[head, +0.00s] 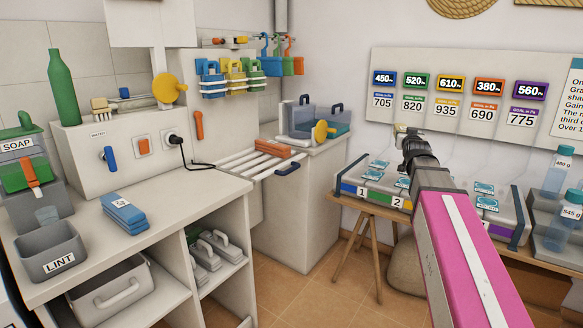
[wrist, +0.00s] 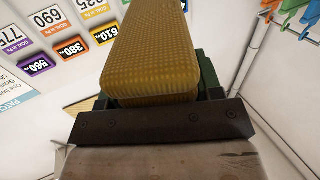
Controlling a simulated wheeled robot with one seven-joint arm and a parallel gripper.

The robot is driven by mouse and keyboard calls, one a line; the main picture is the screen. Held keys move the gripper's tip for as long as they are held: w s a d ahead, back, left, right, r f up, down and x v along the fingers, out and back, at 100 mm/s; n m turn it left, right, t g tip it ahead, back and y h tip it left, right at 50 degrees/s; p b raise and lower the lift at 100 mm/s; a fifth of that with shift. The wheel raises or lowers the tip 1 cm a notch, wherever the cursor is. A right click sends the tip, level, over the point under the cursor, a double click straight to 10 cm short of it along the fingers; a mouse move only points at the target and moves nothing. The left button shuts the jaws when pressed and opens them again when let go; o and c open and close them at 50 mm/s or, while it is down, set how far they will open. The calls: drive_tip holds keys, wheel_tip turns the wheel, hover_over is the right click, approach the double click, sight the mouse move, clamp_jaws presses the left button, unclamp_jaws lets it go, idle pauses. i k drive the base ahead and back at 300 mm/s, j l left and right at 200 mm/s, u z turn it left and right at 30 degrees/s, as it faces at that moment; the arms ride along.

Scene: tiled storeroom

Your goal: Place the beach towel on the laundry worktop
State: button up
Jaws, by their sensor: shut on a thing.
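My gripper (head: 402,133) is raised near the wall, above the table with the numbered trays. In the wrist view my gripper (wrist: 158,97) is shut on a thick, ribbed, mustard-yellow block with rounded edges, which looks like the folded beach towel (wrist: 150,55). In the head view my arm mostly hides it. The laundry worktop (head: 185,200) is the pale counter at left, well away from my gripper. A folded blue cloth bundle (head: 123,213) with a label lies on it.
On the worktop stand a grey LINT bin (head: 50,255) and a soap dispenser (head: 28,175). A green bottle (head: 63,88) stands on the raised box behind. The worktop right of the blue bundle is clear. Bottles (head: 557,170) stand at far right.

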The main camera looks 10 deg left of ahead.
sight(162, 203)
drive_tip(key=k+j, duration=0.25)
drive_tip(key=k, duration=0.15)
drive_tip(key=k+j, duration=0.2)
drive_tip(key=k, duration=0.2)
drive_tip(key=k+j, duration=0.25)
drive_tip(key=k, duration=0.15)
